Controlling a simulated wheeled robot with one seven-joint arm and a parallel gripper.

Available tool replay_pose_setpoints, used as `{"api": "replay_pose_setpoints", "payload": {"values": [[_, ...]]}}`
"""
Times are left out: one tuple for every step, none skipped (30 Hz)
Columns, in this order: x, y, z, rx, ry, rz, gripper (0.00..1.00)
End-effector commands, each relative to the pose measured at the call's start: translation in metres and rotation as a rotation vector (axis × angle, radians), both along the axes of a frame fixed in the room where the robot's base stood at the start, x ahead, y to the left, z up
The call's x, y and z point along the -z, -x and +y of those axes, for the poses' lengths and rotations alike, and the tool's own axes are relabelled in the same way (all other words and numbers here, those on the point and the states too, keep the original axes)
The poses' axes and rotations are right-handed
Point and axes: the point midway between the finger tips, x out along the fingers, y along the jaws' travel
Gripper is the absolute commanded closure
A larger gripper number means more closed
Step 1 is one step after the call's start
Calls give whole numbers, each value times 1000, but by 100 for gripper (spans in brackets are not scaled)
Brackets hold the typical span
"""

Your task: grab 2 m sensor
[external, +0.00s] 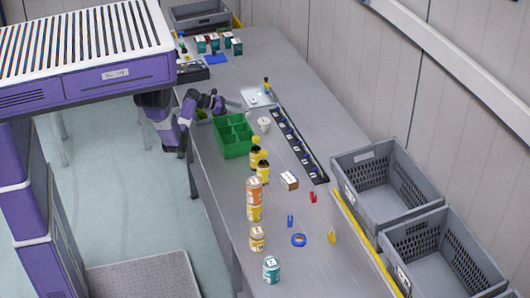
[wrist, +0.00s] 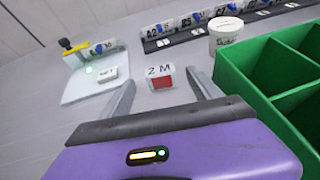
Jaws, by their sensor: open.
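The 2 M sensor (wrist: 160,83), a small block with a white top marked "2 M" and a red patch on its front, stands on the grey table in the wrist view. My gripper (wrist: 161,79) is open, with one grey finger on each side of the sensor. I cannot tell whether the fingers touch it. In the external view my gripper (external: 232,108) is low over the table beside the green bin, and I cannot make out the sensor there.
A green divided bin (wrist: 245,75) stands close to the right finger. A white cup (wrist: 226,38) is behind it. A pale plate (wrist: 90,88) with a small white block lies to the left. A black rack (wrist: 185,37) is at the back. Grey crates (external: 385,190) line the far edge.

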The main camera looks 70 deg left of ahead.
Motion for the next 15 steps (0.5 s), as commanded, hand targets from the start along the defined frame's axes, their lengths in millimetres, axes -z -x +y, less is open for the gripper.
{"api": "replay_pose_setpoints", "payload": {"values": [[2, -6, -1, 3, 1, 0, 27], [3, -9, -1, 2, 0, 0, 27], [4, -13, -2, 0, -1, -1, 27], [5, -14, -2, 1, -1, 0, 27], [6, -16, -2, 1, -1, 0, 27], [7, -17, -3, 2, -1, 0, 27], [7, -17, -3, 1, -2, 0, 27], [7, -17, -3, 1, -2, 0, 27], [7, -17, -2, 1, -2, 0, 27], [7, -17, -2, 0, -2, 0, 27], [7, -17, -2, 0, -2, 0, 27], [7, -17, -2, 0, -2, 0, 27], [7, -17, -2, 0, -2, 0, 31], [7, -17, -2, 0, -2, 0, 37], [7, -17, -2, 0, -2, 0, 45]]}}
